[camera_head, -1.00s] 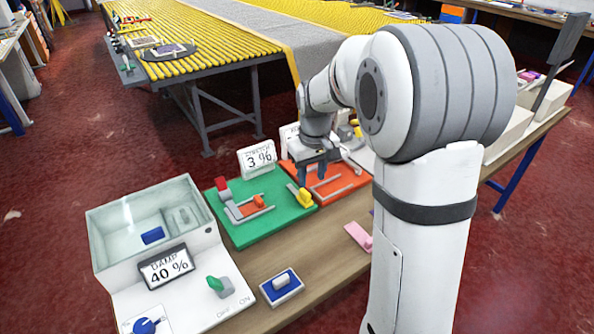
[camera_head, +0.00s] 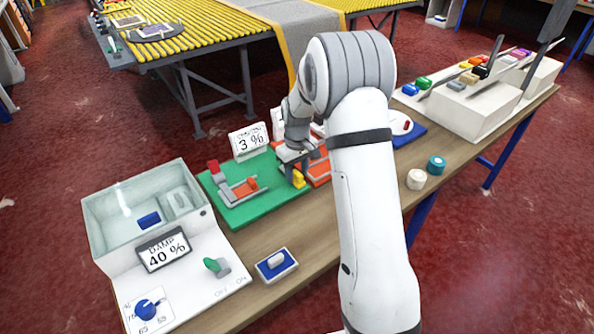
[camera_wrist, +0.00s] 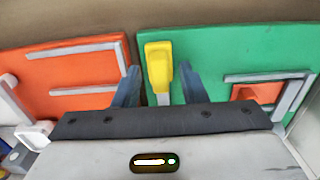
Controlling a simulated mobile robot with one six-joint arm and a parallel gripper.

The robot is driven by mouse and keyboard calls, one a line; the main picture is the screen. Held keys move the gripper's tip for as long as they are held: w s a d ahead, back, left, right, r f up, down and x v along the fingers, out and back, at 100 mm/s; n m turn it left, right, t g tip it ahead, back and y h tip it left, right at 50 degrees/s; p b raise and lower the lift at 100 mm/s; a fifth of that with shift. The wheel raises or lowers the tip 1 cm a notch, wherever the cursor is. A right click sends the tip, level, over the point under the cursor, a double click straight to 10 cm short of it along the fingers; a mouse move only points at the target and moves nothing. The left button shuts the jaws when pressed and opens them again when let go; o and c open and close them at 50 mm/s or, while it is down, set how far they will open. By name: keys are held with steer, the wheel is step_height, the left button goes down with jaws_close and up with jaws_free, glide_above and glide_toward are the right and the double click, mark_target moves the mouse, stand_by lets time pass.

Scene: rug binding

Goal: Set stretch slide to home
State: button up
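A green board (camera_head: 240,207) on the bench carries grey rails, a small orange block (camera_head: 252,183), a red piece (camera_head: 213,166) and a yellow handle (camera_head: 299,179) at its right end. A sign reading 3 % (camera_head: 249,141) stands behind it; its small heading is unreadable, so I cannot tell which part is the stretch slide. My gripper (camera_head: 297,165) is low over the board's right end. In the wrist view my gripper (camera_wrist: 160,85) is open, with one finger on each side of the yellow handle (camera_wrist: 158,68). The right finger is close to it; contact is unclear.
An orange board with rails (camera_wrist: 75,75) lies beside the green one, partly hidden by my arm in the head view.

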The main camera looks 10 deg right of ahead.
steer(key=shift+f, duration=0.25)
jaws_close()
stand_by(0.5)
